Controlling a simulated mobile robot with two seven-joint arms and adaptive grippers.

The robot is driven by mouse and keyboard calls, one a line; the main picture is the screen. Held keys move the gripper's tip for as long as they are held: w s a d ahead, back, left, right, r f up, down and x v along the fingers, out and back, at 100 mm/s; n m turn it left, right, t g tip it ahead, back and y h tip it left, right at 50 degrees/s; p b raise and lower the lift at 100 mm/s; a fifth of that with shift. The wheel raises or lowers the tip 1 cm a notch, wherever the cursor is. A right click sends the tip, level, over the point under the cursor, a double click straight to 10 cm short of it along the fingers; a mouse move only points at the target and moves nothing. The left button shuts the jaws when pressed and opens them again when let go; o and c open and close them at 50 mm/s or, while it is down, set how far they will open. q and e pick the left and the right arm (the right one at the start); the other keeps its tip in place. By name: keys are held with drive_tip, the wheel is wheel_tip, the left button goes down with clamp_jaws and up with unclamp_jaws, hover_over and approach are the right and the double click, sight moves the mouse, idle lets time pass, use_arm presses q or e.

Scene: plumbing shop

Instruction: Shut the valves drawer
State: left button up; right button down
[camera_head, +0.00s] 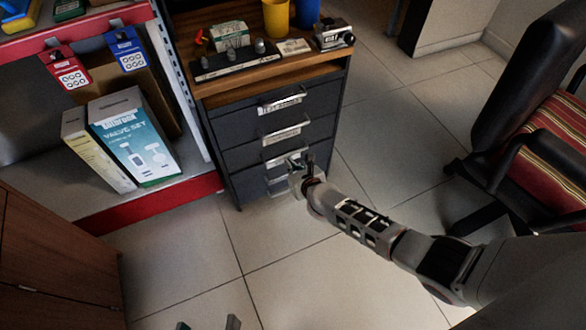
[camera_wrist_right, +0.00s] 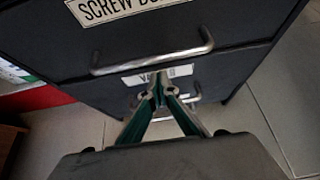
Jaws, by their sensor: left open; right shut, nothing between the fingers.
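The valves drawer (camera_head: 250,186) is the lowest drawer of the dark cabinet in the head view. In the right wrist view its label (camera_wrist_right: 140,79) is partly covered and only the first letter reads clearly. Its handle (camera_wrist_right: 188,99) shows behind my fingers. The drawer front looks about in line with the ones above; I cannot tell whether a small gap is left. My right gripper (camera_head: 297,168) is shut and empty, its tips (camera_wrist_right: 160,82) at the drawer front by the label; contact is unclear. My left gripper (camera_head: 208,323) is open at the bottom edge, far from the cabinet.
The screw drawer (camera_wrist_right: 210,65) with its bar handle (camera_wrist_right: 150,62) is just above. A red-edged shelf (camera_head: 150,205) with boxes stands left. A chair (camera_head: 530,110) stands right. Tiled floor in front is clear.

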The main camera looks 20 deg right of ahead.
use_arm(q)
drive_tip(key=shift+s+f, duration=0.1)
use_arm(e)
drive_tip(key=v, duration=1.2)
